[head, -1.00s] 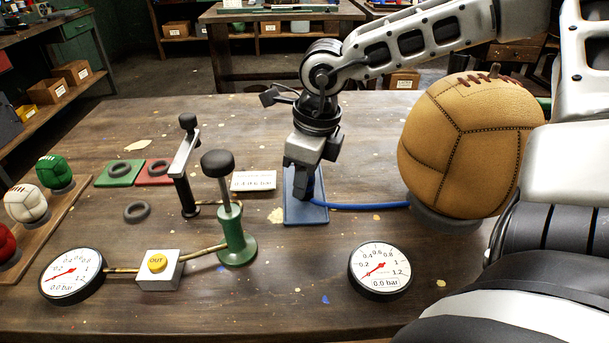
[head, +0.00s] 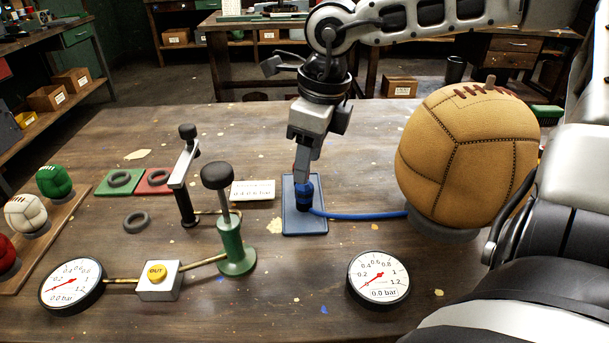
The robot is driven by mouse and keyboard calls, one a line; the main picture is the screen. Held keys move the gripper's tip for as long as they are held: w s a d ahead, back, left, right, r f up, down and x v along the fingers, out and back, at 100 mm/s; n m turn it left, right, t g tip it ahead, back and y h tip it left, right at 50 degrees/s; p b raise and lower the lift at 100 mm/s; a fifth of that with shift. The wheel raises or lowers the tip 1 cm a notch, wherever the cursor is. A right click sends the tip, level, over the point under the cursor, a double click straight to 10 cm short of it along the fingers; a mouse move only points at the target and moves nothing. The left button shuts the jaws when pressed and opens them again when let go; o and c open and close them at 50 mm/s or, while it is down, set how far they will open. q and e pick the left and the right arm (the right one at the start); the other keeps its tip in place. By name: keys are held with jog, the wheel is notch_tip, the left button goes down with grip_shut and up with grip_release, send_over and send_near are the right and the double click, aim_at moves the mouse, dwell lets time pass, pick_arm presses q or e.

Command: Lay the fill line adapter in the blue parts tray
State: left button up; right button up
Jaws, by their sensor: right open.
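The fill line adapter (head: 304,196), a blue and black fitting, stands roughly upright on the blue parts tray (head: 318,226). A blue hose (head: 360,212) runs from its foot to the right, towards the big tan leather ball (head: 465,160). My right gripper (head: 303,178) points down directly over the adapter, its fingers at the adapter's top. It is open; the narrow side view hides the gap between the fingers, and I cannot tell whether they still touch the adapter. My left gripper is not in view.
A green hand pump (head: 236,250), a black-handled lever (head: 184,180) and a label card (head: 252,190) stand left of the tray. A pressure gauge (head: 379,278) lies in front, another (head: 71,286) at left beside the OUT box (head: 158,281). Small balls sit on a board at far left.

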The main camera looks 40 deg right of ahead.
jog(key=shift+s+d+r, duration=0.1)
jog(key=shift+s+r, duration=0.1)
jog(key=shift+r, duration=1.15)
jog(key=shift+s+d+r, duration=0.1)
jog(key=shift+s+r, duration=0.05)
jog(key=shift+r, duration=1.15)
